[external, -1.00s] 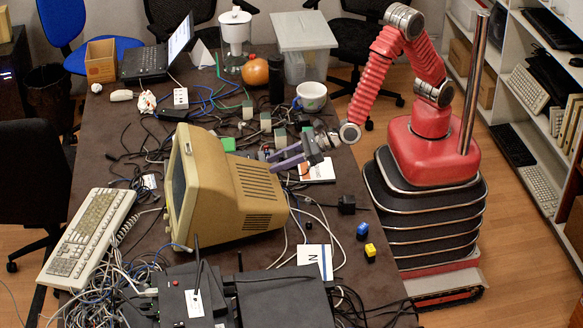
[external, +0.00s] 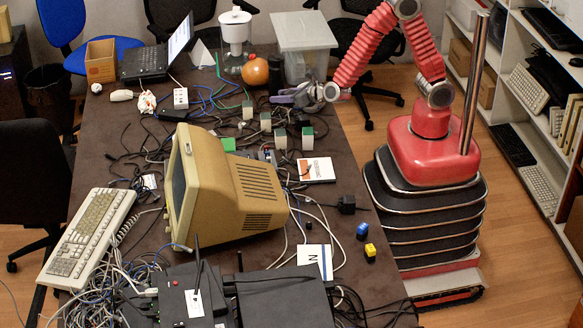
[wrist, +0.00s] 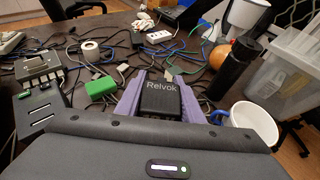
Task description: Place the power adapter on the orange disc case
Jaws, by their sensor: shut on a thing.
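My gripper (external: 284,98) is raised over the far right part of the table in the external view. In the wrist view its purple fingers (wrist: 160,100) are shut on a black box marked "Relvok" (wrist: 158,98), which looks like the power adapter. The held box is too small to make out in the external view. A white case with an orange edge (external: 316,170), apparently the orange disc case, lies flat near the table's right edge, nearer the camera than my gripper. Its top looks bare. I cannot make it out in the wrist view.
A white cup (wrist: 254,122) stands right of my gripper, with a black bottle (wrist: 234,68) behind it. Several pale and green blocks (external: 280,138) stand between gripper and case. A beige monitor (external: 235,190) is left of the case; a black block (external: 347,204) lies nearer the camera.

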